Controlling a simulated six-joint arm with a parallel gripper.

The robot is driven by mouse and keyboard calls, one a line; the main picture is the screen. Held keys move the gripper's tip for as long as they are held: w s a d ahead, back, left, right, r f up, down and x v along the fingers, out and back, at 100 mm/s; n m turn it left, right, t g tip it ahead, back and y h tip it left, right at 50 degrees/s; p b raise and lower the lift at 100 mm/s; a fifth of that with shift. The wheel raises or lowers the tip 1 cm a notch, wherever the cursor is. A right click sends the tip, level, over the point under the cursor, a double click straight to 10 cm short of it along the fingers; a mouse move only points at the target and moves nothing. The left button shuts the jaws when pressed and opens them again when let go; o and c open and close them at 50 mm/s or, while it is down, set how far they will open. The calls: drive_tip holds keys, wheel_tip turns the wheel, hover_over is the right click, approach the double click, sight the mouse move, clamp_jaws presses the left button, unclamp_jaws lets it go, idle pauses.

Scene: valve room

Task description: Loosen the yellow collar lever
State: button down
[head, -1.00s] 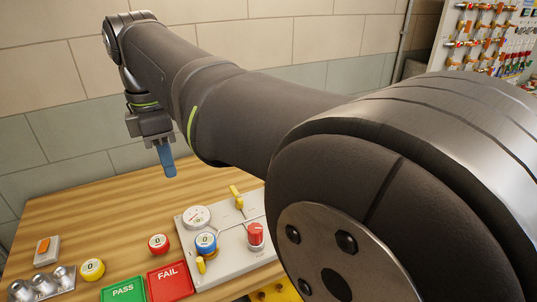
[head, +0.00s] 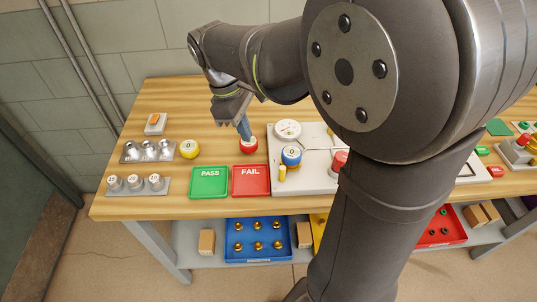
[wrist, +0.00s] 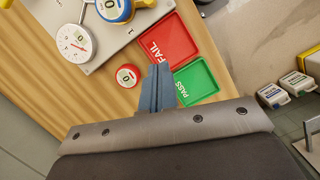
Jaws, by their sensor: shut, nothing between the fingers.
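A blue round fitting with a dial face (head: 291,156) stands on the pale valve panel (head: 318,187). A small yellow lever (head: 282,173) points down from its lower left side in the head view. In the wrist view the blue fitting (wrist: 112,9) is at the top edge, with yellow (wrist: 146,3) at its right side. My gripper (head: 245,131) has blue fingers and is shut and empty. It is left of the panel, over or just behind a red round dial (head: 248,147). The wrist view shows the fingertips (wrist: 160,74) apart from the lever.
A white gauge (head: 287,130) and a red knob (head: 340,160) are on the panel. Green PASS (head: 209,195) and red FAIL (head: 251,193) trays lie left of it. A yellow dial (head: 189,149) is farther left. My arm covers the panel's right part.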

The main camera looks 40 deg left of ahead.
sight(284, 170)
drive_tip(key=x, duration=1)
drive_tip(key=shift+w+d+f, duration=0.1)
drive_tip(key=shift+d, duration=0.05)
drive_tip(key=shift+w+d, duration=0.25)
drive_tip(key=shift+d, duration=0.35)
drive_tip(key=shift+w+d, duration=0.3)
drive_tip(key=shift+d, duration=0.3)
drive_tip(key=shift+w+d, duration=0.2)
drive_tip(key=shift+d, duration=0.3)
